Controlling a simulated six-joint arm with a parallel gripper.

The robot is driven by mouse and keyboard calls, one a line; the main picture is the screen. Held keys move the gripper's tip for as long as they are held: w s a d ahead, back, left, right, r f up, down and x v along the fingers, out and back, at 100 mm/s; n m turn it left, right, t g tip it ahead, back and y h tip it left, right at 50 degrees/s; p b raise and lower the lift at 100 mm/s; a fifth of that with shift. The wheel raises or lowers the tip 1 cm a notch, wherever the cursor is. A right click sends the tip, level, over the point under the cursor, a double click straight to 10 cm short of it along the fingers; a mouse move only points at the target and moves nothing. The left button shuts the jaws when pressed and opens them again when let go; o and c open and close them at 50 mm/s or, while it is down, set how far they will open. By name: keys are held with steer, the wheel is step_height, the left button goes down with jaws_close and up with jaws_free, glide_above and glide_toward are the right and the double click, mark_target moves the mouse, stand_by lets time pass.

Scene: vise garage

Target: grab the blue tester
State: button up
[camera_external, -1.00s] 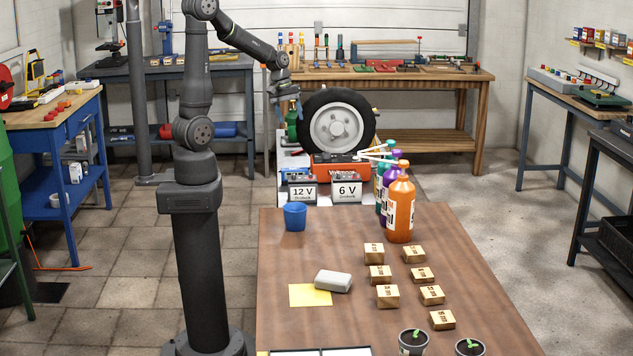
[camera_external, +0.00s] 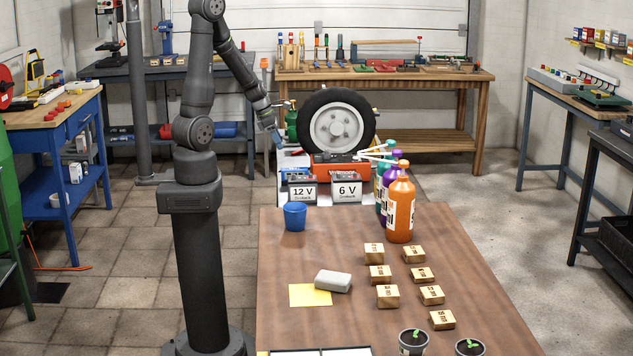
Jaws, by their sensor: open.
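My gripper (camera_external: 279,141) is at the end of my bent arm. It hangs tilted down over the white stand behind the brown table, left of the black tyre. It is open. A small blue-grey patch shows at its tip. I cannot tell whether this is part of the gripper or the blue tester. A blue cup (camera_external: 295,217) stands upright on the far left corner of the brown table, in front of and below the gripper.
Tall bottles (camera_external: 400,205) stand on the brown table (camera_external: 285,265), with several wooden blocks nearer.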

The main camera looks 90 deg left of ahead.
mark_target(294, 169)
steer(key=x, duration=1)
steer(key=shift+w+f, duration=0.1)
steer(key=shift+f, duration=0.15)
steer(key=shift+w+a+f, duration=0.2)
steer(key=shift+w+f, duration=0.3)
steer(key=shift+f, duration=0.2)
steer(key=shift+w+a+f, duration=0.15)
steer(key=shift+w+f, duration=0.35)
steer(key=shift+f, duration=0.2)
steer(key=shift+x, duration=1.05)
steer(key=shift+c, duration=0.4)
steer(key=c, duration=1.1)
